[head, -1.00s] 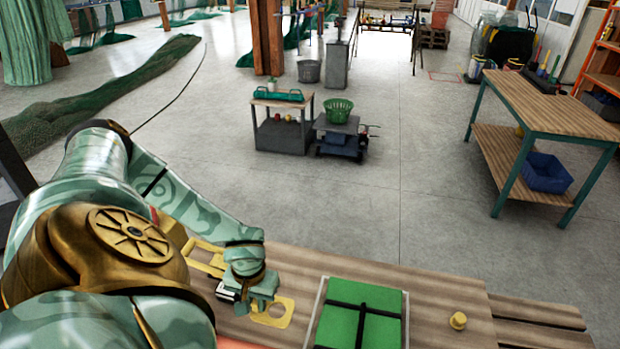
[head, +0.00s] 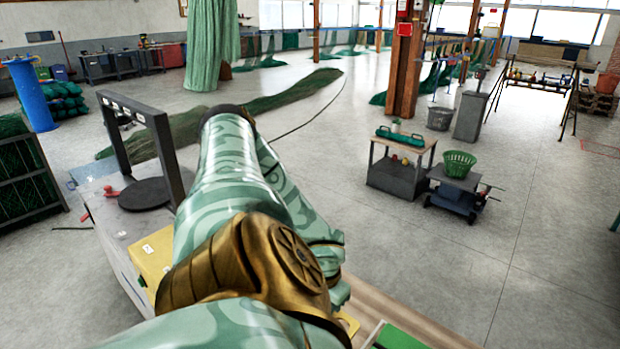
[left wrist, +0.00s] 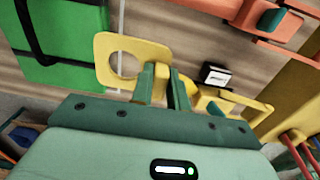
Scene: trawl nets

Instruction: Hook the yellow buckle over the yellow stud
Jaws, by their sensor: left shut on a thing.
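The yellow buckle (left wrist: 103,58), a flat plate with a round hole, shows in the left wrist view. My left gripper (left wrist: 165,88) is shut on its narrow end, with the holed end sticking out to the upper left. It is over the wooden bench top, beside the green block. In the head view my own left arm hides this gripper, and only a small yellow patch shows past the arm. The yellow stud is in neither view now. My right gripper is not in view.
The green block with black straps (left wrist: 62,45) is left of the buckle in the left wrist view. A yellow frame (left wrist: 262,117) and an orange part (left wrist: 240,14) lie right. A dark upright frame (head: 165,150) stands left in the head view. Open floor lies beyond.

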